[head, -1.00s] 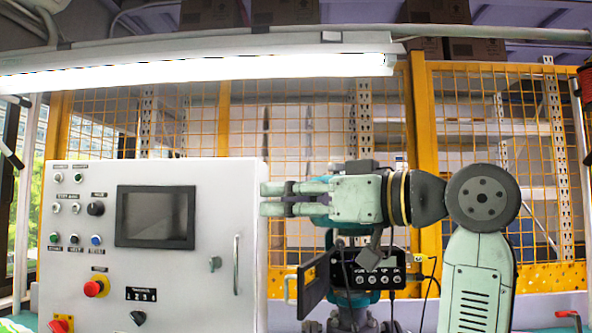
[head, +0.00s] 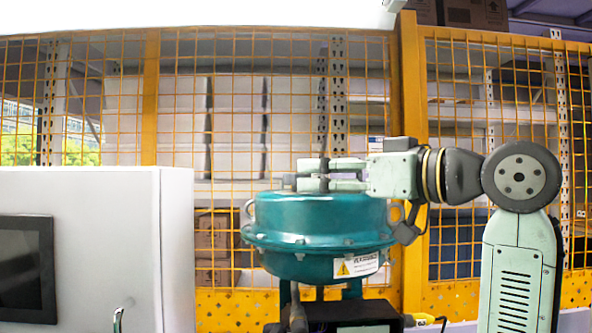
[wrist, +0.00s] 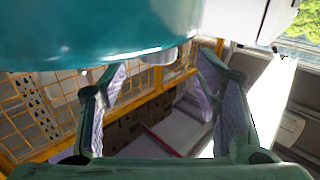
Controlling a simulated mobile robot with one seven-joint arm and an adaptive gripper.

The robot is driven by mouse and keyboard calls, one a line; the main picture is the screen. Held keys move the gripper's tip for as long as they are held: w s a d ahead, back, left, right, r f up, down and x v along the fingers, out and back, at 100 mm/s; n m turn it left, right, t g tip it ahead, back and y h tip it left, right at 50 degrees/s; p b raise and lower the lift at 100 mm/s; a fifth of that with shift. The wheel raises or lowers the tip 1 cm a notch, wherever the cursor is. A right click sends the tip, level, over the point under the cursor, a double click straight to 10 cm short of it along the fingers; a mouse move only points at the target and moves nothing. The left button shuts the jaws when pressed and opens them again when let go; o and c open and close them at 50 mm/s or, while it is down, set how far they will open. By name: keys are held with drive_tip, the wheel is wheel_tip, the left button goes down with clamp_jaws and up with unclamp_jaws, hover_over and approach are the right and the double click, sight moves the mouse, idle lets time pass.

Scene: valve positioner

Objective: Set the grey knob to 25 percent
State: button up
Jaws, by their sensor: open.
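The grey knob is not in view in either current picture. The teal valve actuator (head: 320,235) stands at the middle of the head view with a yellow warning label on its side. Below it, only the top of a black box (head: 365,326) shows at the bottom edge; its front is cut off. My gripper (head: 305,175) points left across the top of the actuator in the head view, empty. In the wrist view my gripper (wrist: 160,75) has its two fingers wide apart with nothing between them, and the teal housing (wrist: 90,35) fills the upper left.
A white control cabinet (head: 115,240) with a dark screen (head: 27,268) stands at the left. A yellow mesh fence (head: 240,110) runs behind the actuator, with cardboard boxes (head: 213,240) beyond it. A gap separates cabinet and actuator.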

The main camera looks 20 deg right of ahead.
sight(308, 174)
drive_tip(key=p+x, duration=0.1)
drive_tip(key=x, duration=0.5)
drive_tip(key=shift+w+a+r+p, duration=0.1)
drive_tip(key=shift+w+p, duration=0.25)
drive_tip(key=shift+c, duration=0.6)
drive_tip(key=c, duration=1)
